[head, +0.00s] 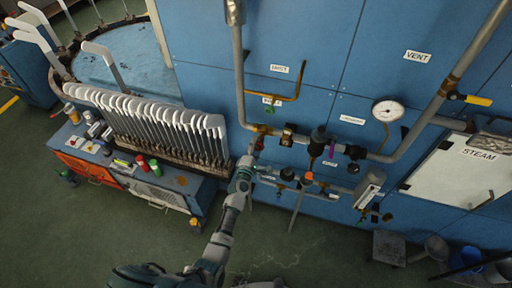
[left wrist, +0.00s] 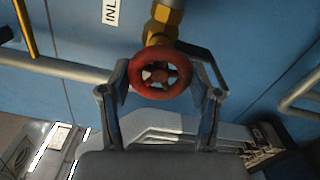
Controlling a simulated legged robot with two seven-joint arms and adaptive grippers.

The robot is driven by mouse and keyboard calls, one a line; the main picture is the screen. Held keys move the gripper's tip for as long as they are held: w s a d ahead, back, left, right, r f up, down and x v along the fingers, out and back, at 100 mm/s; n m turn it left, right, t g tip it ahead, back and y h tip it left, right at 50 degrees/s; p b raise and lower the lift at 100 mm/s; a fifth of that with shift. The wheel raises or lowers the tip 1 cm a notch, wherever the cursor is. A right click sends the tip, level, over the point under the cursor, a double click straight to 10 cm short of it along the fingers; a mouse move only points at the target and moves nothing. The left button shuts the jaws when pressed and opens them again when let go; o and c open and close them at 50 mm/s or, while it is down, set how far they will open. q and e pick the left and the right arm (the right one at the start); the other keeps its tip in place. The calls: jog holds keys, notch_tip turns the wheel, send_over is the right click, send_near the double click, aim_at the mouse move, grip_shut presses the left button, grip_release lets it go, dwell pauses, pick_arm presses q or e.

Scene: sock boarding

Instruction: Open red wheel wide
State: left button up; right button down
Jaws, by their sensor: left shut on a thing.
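The red wheel (left wrist: 160,72) is a small round handwheel on a yellow brass valve body (left wrist: 162,22), seen in the left wrist view. My left gripper (left wrist: 162,85) has one finger on each side of the wheel and is shut on its rim. In the head view my left gripper (head: 250,158) reaches up to the pipework at the left end of the lower pipes, and the wheel there is mostly hidden by it. My right gripper cannot be made out in the head view.
Blue wall panels carry grey pipes (head: 400,152), a round gauge (head: 387,110) and a yellow-handled valve (head: 477,100). A rack of white sock boards (head: 165,118) stands left of my arm, above a bench (head: 180,185) with small bottles. The green floor in front is mostly clear.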

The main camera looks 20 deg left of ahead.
pick_arm(q)
jog(key=shift+s+d+f, duration=0.1)
jog(key=shift+f, duration=0.35)
jog(key=o, duration=1.1)
jog(key=shift+o, duration=0.2)
jog(key=shift+r, duration=0.15)
jog(key=shift+r, duration=0.1)
jog(key=s, duration=1.1)
jog(key=shift+s+a, duration=0.2)
jog(key=shift+s, duration=0.2)
